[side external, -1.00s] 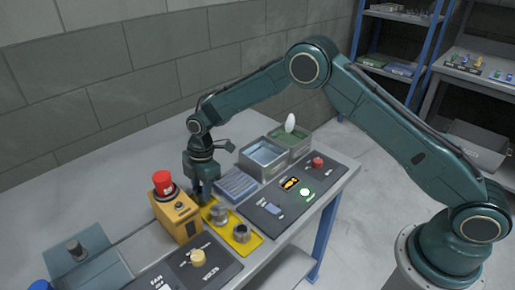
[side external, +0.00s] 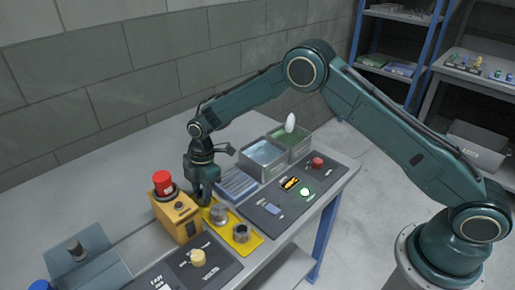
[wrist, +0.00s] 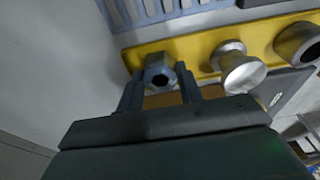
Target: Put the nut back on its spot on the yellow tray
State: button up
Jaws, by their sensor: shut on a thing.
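The yellow tray (side external: 253,243) lies on the table, its long strip also crossing the wrist view (wrist: 200,45). My gripper (wrist: 161,84) is shut on the grey hex nut (wrist: 159,70), one finger on each side, and the nut's dark hole faces the wrist camera. In the side view, my gripper (side external: 204,202) points down at the tray's far left end, and the nut is hidden there. The nut is over or at the tray's end; I cannot tell whether it touches. A silver flanged spool (wrist: 238,67) and a grey ring-like part (wrist: 298,43) stand on the tray beside it.
A yellow box with a red button (side external: 163,182) stands close left of my gripper. A blue slotted rack (side external: 237,185) and grey bins (side external: 265,160) are behind the tray. Dark control panels (side external: 290,205) lie to the right and in front. The table's back left is clear.

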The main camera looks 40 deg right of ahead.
jog(key=o, duration=1.2)
jog(key=shift+c, duration=0.2)
notch_tip(320, 180, up, 14)
jog(key=d, duration=0.2)
jog(key=shift+f, duration=0.15)
